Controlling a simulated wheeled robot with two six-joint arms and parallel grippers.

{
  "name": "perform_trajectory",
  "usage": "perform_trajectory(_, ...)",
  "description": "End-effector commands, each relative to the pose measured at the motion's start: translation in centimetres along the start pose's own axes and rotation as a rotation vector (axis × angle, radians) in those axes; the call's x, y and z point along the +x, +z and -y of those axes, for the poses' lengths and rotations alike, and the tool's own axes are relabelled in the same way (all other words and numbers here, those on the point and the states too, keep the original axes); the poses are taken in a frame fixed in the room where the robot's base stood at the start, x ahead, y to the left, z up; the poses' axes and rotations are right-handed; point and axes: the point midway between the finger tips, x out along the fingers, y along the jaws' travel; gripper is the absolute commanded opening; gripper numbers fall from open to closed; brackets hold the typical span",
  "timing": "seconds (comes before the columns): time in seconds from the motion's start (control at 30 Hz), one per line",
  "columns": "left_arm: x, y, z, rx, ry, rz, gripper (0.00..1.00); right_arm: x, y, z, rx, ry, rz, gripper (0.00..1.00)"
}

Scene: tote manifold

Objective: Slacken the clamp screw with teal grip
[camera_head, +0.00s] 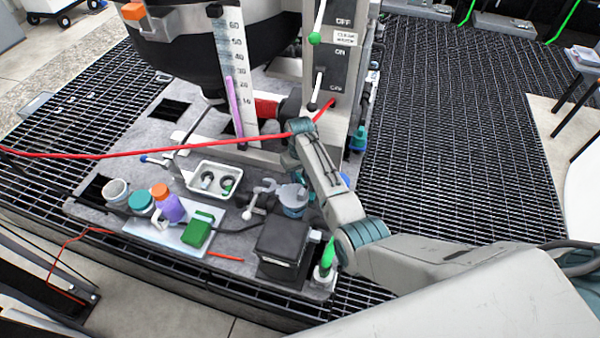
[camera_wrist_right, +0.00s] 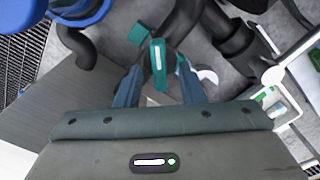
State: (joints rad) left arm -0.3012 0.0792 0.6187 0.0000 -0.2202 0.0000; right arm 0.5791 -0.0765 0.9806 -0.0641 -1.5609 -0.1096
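The teal grip (camera_wrist_right: 158,58) of the clamp screw, marked with a pale stripe, shows in the right wrist view just ahead of my right gripper (camera_wrist_right: 160,80). The two blue-grey fingers are spread, one on each side of the grip, with a gap visible at its right. I cannot tell whether the left finger touches it. In the head view my right wrist (camera_head: 301,128) is in front of the lower part of the machine and hides the fingers and the grip. My left gripper is not in view.
A control panel (camera_head: 337,55) with levers rises just above my wrist. A red line (camera_head: 130,154) crosses the scene at wrist height. A white tray (camera_head: 200,168), a purple bottle (camera_head: 172,208) and a black box (camera_head: 284,240) stand below. A blue round part (camera_wrist_right: 75,10) is near the gripper.

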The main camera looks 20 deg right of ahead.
Motion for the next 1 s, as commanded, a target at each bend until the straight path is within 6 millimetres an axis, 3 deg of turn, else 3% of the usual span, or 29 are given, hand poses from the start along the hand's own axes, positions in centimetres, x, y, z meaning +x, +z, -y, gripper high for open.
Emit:
perform_trajectory(0.13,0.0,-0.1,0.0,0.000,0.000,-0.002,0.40,0.0,0.0,0.0,0.000,0.000,0.000,0.35)
perform_trajectory(0.3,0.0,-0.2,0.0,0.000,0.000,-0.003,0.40,0.0,0.0,0.0,0.000,0.000,0.000,0.02)
perform_trajectory(0.33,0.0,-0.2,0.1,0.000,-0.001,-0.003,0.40,0.0,0.0,0.0,0.000,0.000,0.000,0.00)
perform_trajectory(0.67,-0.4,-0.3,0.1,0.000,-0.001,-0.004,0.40,-0.2,0.0,0.0,-0.031,0.000,0.000,0.00)
perform_trajectory(1.0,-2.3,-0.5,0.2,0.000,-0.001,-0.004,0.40,-0.4,0.0,0.1,-0.239,-0.001,0.002,0.00)
